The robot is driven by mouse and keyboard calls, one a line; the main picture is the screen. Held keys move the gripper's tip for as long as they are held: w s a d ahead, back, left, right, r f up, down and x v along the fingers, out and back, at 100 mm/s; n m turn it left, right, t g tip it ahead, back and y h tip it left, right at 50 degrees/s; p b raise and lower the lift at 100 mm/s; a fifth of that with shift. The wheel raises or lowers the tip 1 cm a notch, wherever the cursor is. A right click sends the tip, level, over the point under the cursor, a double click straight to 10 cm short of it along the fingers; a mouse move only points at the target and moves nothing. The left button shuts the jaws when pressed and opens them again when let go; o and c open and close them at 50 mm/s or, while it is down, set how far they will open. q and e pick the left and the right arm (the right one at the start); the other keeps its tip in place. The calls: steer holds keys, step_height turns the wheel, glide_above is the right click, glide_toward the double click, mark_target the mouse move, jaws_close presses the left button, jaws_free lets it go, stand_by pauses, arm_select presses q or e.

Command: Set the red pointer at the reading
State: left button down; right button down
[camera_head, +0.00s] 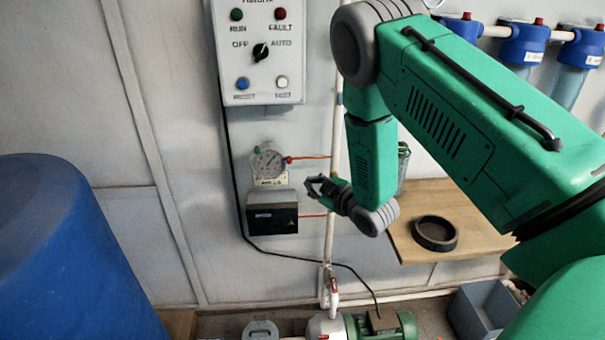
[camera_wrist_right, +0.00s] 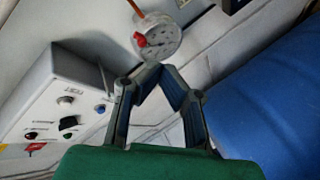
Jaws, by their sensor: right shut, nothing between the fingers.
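A round white gauge (camera_head: 268,163) is mounted on the wall below the control box in the head view. The dial reading is too small to read. My right gripper (camera_head: 312,186) is shut and empty, to the right of and below the gauge, apart from it. My left gripper is not in view.
The control box (camera_head: 257,55) with knobs and buttons hangs above the gauge; a black box (camera_head: 272,212) is below it. A white vertical pipe (camera_head: 331,235) runs beside my gripper. A wooden shelf (camera_head: 480,226) holds a dark round dish (camera_head: 435,233). A blue tank (camera_head: 70,250) stands left.

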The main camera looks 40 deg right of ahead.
mark_target(289, 160)
steer(key=s+d+f+m+t+b, duration=0.1)
steer(key=f+m+t+b, duration=0.15)
steer(key=m, duration=0.75)
steer(key=s+d+f+m+t+h+b, duration=0.1)
steer(key=d+m+b, duration=0.15)
steer(key=m, duration=0.85)
steer(key=s+d+f+m+t+b, duration=0.15)
steer(key=m+b, duration=0.25)
steer(key=m, duration=0.6)
steer(key=a+x, duration=0.3)
steer(key=x, duration=1)
steer(key=shift+w+r+p, duration=0.2)
steer(key=shift+r+p, duration=0.2)
steer(key=shift+p, duration=0.05)
steer(key=shift+a, duration=0.1)
